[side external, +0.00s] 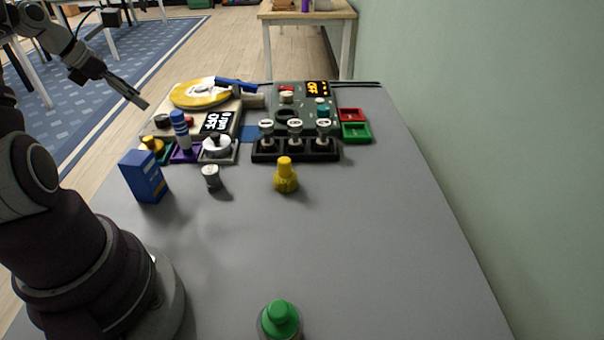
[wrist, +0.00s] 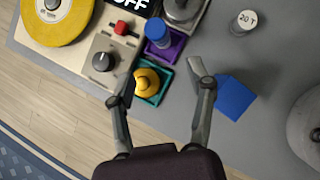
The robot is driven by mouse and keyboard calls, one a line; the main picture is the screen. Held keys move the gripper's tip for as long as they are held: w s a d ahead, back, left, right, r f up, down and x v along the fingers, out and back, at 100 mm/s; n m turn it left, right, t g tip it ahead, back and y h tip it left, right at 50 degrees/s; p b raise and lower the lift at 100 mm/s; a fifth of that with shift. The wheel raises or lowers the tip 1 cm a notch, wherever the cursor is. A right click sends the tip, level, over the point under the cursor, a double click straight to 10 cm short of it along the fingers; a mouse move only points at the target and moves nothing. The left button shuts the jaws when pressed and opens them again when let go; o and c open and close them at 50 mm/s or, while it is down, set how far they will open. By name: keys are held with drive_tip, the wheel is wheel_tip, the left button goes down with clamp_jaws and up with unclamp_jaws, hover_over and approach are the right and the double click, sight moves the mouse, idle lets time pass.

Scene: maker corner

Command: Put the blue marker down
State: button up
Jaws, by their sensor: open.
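An upright cylinder with blue and white bands (side external: 180,128), which looks like the blue marker, stands in a small purple tray (side external: 186,154) left of centre. Its blue top also shows in the wrist view (wrist: 157,31), with the purple tray (wrist: 173,47) around its base. My gripper (side external: 143,104) is up in the air to the left of the trays.
A yellow knobbed piece (wrist: 146,82) sits in a teal tray. A blue box (side external: 143,178), a small grey cylinder (side external: 211,177) and a yellow piece (side external: 286,176) stand nearer. A turntable (side external: 200,94) is behind. The grey table (side external: 390,240) is clear at right.

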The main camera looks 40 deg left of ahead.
drive_tip(key=w+d+r+m, duration=0.3)
drive_tip(key=d+r+m, duration=0.1)
drive_tip(key=d+m, duration=0.45)
drive_tip(key=w+d+r+m, duration=0.3)
drive_tip(key=d+m, duration=0.5)
drive_tip(key=m, duration=0.1)
drive_tip(key=s+d+m+g, duration=0.1)
drive_tip(key=s+d+m, duration=0.7)
drive_tip(key=m, duration=0.9)
drive_tip(key=shift+s+d+f+y, duration=0.15)
drive_tip(key=shift+d+f+y, duration=0.15)
drive_tip(key=shift+d, duration=0.6)
